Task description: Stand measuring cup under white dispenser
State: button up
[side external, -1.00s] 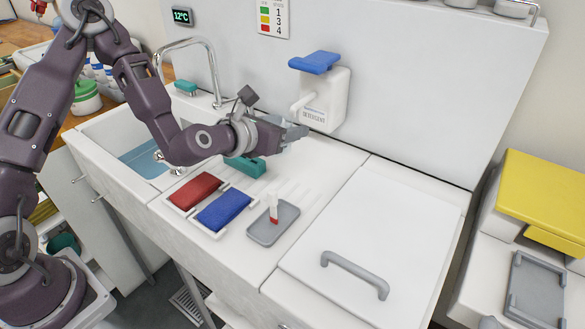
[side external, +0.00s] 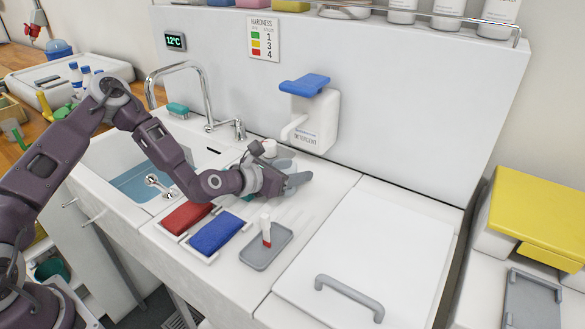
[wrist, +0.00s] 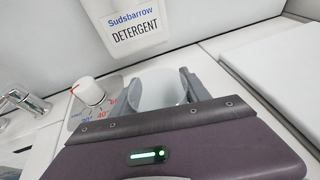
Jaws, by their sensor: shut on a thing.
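The white dispenser (side external: 312,118) with a blue lever on top is mounted on the back panel. Its detergent label (wrist: 135,30) fills the top of the wrist view. My gripper (side external: 295,182) is low over the counter, below and slightly left of the dispenser. In the wrist view my gripper (wrist: 158,93) has its fingers on either side of a pale, see-through measuring cup (wrist: 158,86) and is shut on it. In the side view the cup is mostly hidden by the gripper. I cannot tell whether its base touches the counter.
A white temperature knob (wrist: 88,91) is left of the cup. Red (side external: 187,216) and blue (side external: 217,232) pads and a grey tray (side external: 266,247) with a small upright item lie in front. The sink (side external: 140,180) is left; a white lid (side external: 385,245) with a grey handle is right.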

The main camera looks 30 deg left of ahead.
jog(key=shift+f, duration=0.1)
jog(key=o, duration=1.4)
jog(key=shift+c, duration=0.2)
